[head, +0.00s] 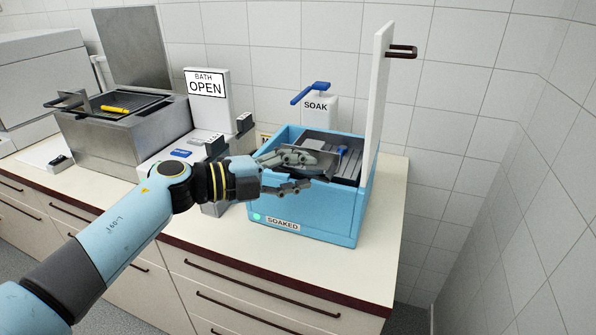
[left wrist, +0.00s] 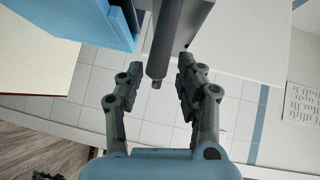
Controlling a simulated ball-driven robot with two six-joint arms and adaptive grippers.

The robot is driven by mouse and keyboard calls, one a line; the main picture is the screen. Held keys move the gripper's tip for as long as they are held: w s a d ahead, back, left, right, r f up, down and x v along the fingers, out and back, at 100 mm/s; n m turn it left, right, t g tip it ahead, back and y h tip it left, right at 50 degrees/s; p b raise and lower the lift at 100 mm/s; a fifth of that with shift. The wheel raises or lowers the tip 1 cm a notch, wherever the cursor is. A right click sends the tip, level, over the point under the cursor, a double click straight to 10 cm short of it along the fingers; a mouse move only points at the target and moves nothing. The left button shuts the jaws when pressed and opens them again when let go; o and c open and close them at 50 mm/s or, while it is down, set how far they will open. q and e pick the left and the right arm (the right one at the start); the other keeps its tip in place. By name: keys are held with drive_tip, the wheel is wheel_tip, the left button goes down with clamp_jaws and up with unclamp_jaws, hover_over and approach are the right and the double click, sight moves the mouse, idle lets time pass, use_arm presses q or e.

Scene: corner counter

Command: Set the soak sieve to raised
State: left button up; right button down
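The blue soak bath (head: 300,211) stands on the counter with a "SOAKED" label on its front. The grey soak sieve (head: 350,168) sits inside it, with a small blue piece (head: 343,152) in it; my gripper hides part of the sieve. My left gripper (head: 309,174) is at the bath's front left rim, its fingers apart. In the left wrist view, a dark grey bar (left wrist: 168,45) reaches down to between the open fingertips (left wrist: 157,78); I cannot tell whether it touches them.
A white upright panel (head: 376,100) with a dark handle stands at the bath's right. Behind is a "SOAK" post (head: 318,107) with a blue lever (head: 311,93). At left are a "BATH OPEN" sign (head: 206,84) and a steel bath (head: 120,135). The counter front (head: 270,251) is clear.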

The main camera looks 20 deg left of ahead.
use_arm(q)
drive_tip(key=v, duration=1.2)
drive_tip(key=s+a+f+n+y+b, duration=0.25)
drive_tip(key=s+f+n+b, duration=0.3)
drive_tip(key=f, duration=0.95)
drive_tip(key=s+a+f+n+y+b, duration=0.1)
drive_tip(key=s+f+n+y+b, duration=0.45)
drive_tip(key=f, duration=1.05)
drive_tip(key=s+a+f+n+y+b, duration=0.3)
drive_tip(key=f+n, duration=0.4)
drive_tip(key=f, duration=0.8)
drive_tip(key=s+f+n+g+b, duration=0.1)
drive_tip(key=s+f+n+g, duration=0.1)
drive_tip(key=s+f, duration=0.4)
drive_tip(key=s+d+f+n+g+y+b, duration=0.1)
drive_tip(key=s+f+n+g, duration=0.2)
drive_tip(key=s+f, duration=0.4)
drive_tip(key=s+f+n+g+y+b, duration=0.1)
drive_tip(key=s+f+g, duration=0.4)
drive_tip(key=s, duration=1.3)
drive_tip(key=shift+d+f+n, duration=0.25)
drive_tip(key=shift+f+n, duration=0.55)
